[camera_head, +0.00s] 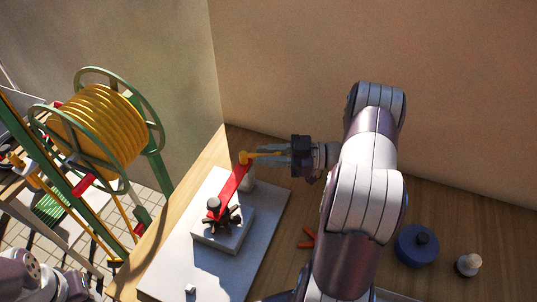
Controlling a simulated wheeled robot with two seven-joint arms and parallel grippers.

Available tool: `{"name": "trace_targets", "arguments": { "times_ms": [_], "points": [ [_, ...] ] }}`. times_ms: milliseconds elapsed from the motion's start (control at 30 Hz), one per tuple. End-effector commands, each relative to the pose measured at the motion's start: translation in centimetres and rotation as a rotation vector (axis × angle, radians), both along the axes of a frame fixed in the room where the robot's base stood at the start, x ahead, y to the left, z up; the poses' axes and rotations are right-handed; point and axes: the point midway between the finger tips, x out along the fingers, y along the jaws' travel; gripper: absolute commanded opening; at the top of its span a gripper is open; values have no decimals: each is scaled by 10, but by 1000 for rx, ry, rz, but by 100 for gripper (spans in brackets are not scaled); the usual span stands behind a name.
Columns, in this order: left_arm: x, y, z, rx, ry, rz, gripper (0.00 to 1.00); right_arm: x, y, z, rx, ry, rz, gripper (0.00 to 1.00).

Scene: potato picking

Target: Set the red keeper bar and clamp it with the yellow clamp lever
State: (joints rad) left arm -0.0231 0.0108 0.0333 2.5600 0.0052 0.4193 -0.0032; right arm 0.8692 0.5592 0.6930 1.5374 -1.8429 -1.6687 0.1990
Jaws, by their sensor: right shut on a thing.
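The red keeper bar (233,185) runs slantwise from a dark star-shaped knob (222,217) on a pale block to a post at its far end. The yellow clamp lever (247,157) is at that far end, its handle pointing right. My right gripper (272,158) comes in from the right and is shut on the lever's handle. The fingers partly hide the handle, and I cannot tell how tightly the lever presses on the bar. My left gripper is out of view; only part of my left arm shows at lower left.
A white base plate (180,262) lies on the wooden table (282,232). Small red pieces (307,238), a blue round object (417,246) and a pale knob (467,265) lie to the right. A green-framed reel of yellow hose (98,132) stands left. Walls rise behind the table.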

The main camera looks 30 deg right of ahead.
Motion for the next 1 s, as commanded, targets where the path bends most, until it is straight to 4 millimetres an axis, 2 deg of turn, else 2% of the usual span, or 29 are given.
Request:
{"name": "trace_targets", "arguments": {
  "times_ms": [67, 100, 133, 167, 467, 800, 1000],
  "points": [
    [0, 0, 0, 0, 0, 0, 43, 1, 0, 1, 0, -4, -2, 0],
    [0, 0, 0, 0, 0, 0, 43, 1, 0, 1, 0, -4, -2, 26],
    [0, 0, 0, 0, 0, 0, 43, 1, 0, 1, 0, -4, -2, 36],
    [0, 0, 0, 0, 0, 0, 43, 0, 0, 1, 0, -4, -2, 39],
    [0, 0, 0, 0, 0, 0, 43, -2, -3, 0, 0, -2, -3, 39],
    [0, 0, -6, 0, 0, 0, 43, -35, -56, 0, -2, -4, -4, 39],
    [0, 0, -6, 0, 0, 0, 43, -41, -63, 1, 0, -2, -1, 39]
  ]
}}
